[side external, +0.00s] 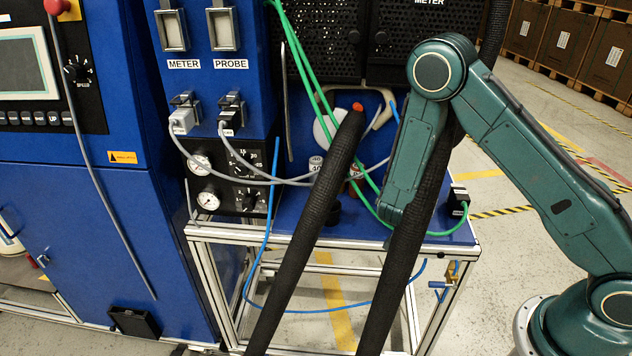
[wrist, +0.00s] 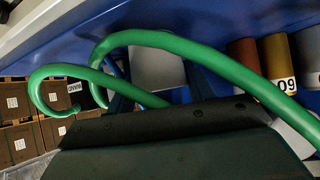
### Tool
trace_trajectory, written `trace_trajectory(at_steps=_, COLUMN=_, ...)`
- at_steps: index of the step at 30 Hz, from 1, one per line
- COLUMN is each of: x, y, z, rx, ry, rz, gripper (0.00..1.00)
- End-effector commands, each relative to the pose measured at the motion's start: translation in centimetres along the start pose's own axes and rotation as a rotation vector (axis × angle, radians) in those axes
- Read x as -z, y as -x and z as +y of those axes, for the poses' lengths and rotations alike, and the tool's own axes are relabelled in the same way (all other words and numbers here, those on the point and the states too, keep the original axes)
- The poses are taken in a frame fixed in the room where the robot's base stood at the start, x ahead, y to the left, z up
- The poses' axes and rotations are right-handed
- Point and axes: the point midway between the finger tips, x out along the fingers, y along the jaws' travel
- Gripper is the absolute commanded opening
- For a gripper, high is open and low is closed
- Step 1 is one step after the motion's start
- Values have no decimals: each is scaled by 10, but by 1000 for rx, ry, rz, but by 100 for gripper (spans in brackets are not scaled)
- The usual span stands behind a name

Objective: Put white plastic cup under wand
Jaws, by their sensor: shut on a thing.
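In the wrist view a pale grey-white piece, which looks like the white plastic cup (wrist: 158,68), shows between the dark fingers of my gripper (wrist: 160,92). My gripper is shut on it, near the blue surface. Green hoses partly cover the cup, so its rim and tilt cannot be told. In the side view my gripper is hidden behind my arm and the black hoses. I cannot clearly make out the cup or the wand there.
Thick black hoses (side external: 312,225) and green hoses (side external: 315,85) cross the work area. The blue table (side external: 420,228) has a metal frame. Numbered cylinders (wrist: 280,62) stand near my gripper in the wrist view. A blue cabinet (side external: 100,230) is at the left.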

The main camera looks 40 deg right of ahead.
Motion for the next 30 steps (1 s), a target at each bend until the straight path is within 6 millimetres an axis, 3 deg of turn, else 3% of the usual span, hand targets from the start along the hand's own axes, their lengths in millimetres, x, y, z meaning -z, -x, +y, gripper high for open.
trace_trajectory(at_steps=3, x=-1, y=0, z=0, rx=0, ry=0, rz=0, gripper=62)
trace_trajectory(at_steps=16, x=2, y=2, z=0, rx=1, ry=-1, rz=0, gripper=62)
trace_trajectory(at_steps=23, x=2, y=22, z=-1, rx=3, ry=1, rz=1, gripper=62)
trace_trajectory(at_steps=30, x=1, y=56, z=-2, rx=6, ry=1, rz=1, gripper=62)
